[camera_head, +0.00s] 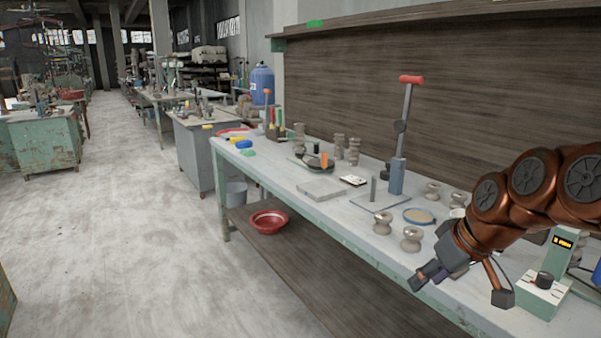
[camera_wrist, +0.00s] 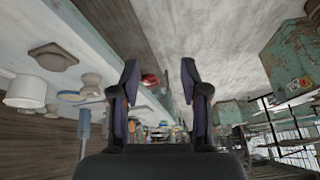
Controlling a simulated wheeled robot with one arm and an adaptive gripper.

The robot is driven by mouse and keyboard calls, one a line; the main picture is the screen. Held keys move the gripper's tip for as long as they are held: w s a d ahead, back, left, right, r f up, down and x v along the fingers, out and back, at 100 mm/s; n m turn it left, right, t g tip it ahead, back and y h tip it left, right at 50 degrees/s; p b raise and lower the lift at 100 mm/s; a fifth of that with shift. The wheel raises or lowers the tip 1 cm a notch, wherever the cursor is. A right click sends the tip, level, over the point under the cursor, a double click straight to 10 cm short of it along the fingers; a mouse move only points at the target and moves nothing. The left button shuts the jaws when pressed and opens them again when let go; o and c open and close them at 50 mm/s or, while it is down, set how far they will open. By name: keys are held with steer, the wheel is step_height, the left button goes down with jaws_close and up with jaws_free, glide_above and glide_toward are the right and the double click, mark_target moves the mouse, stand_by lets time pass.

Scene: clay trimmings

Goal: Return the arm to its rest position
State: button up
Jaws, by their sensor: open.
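My copper-coloured arm reaches in from the right in the head view, over the front part of the workbench (camera_head: 285,188). My gripper (camera_head: 458,290) hangs above the bench's near right part with its fingers spread. In the wrist view my gripper (camera_wrist: 160,85) shows both dark fingers wide apart, with nothing between them. Beyond the fingers the wrist view shows the bench (camera_wrist: 110,62) at left and the pale floor at right.
Spool-shaped clay pieces (camera_head: 411,240) stand on the bench close to my arm. A lever tool with a red handle (camera_head: 411,80) rises behind them. A green device (camera_head: 540,295) stands at the right. A red bowl (camera_head: 269,222) sits on the lower shelf. The aisle floor (camera_head: 110,220) is clear.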

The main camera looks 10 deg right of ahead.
steer(key=s+a+f+g, duration=0.2)
steer(key=s+a+f, duration=0.15)
steer(key=a, duration=0.25)
steer(key=s+a+f+g, duration=0.2)
steer(key=s+a+f, duration=0.15)
steer(key=a, duration=0.25)
steer(key=s+a+f+m+g+h, duration=0.1)
steer(key=s+a+f+g, duration=0.1)
steer(key=s+f, duration=0.35)
steer(key=s+a+f+m+g+h, duration=0.1)
steer(key=s+a+f+g, duration=0.1)
steer(key=s, duration=0.7)
step_height(320, 180, up, 14)
steer(key=w+t+p, duration=0.1)
steer(key=p, duration=1.2)
steer(key=shift+a, duration=0.15)
